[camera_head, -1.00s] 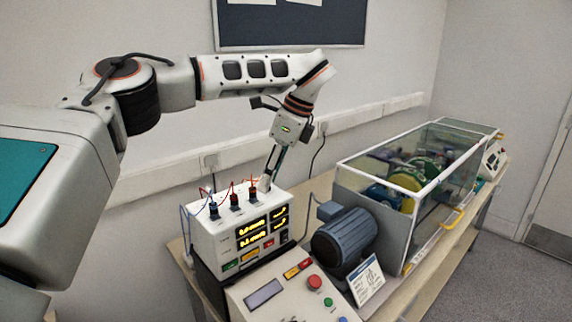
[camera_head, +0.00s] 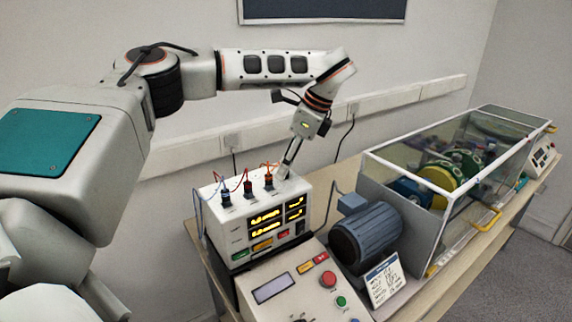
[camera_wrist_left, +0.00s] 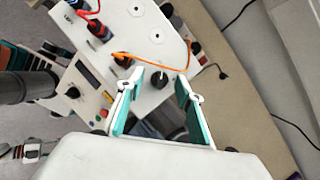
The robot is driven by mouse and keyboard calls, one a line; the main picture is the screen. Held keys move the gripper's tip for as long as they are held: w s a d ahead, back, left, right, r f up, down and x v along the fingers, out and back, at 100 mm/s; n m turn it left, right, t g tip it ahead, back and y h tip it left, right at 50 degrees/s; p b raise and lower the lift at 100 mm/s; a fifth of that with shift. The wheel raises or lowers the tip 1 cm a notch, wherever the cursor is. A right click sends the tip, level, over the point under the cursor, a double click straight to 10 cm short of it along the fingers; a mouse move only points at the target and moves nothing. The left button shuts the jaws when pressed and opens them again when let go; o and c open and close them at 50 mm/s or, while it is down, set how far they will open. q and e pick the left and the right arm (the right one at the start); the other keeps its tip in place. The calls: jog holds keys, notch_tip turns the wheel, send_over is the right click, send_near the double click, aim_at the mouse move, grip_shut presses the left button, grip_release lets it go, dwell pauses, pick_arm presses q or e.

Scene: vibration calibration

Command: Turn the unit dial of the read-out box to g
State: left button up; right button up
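The read-out box (camera_head: 235,215) is a white case with yellow lit displays, standing on the bench in the head view. Its white top (camera_wrist_left: 150,32) fills the upper middle of the left wrist view. A dark round knob (camera_wrist_left: 159,77), which looks like the dial, shows between my left fingertips. My left gripper (camera_head: 286,168) points down at the back right of the box top. In the left wrist view my left gripper (camera_wrist_left: 160,80) is open, its teal-lined fingers either side of the knob. I cannot tell whether they touch it. The dial's marking is not readable. My right gripper is not in view.
Blue, red and orange-wired plugs (camera_head: 247,188) stand on the box top, close to my left gripper. A control panel (camera_head: 290,293) with buttons lies in front. A blue-grey motor (camera_head: 365,237) and a glazed enclosure (camera_head: 450,180) stand to the right.

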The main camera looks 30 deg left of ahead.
pick_arm(q)
jog(key=shift+a+f, duration=0.1)
jog(key=shift+f, duration=0.2)
grip_shut()
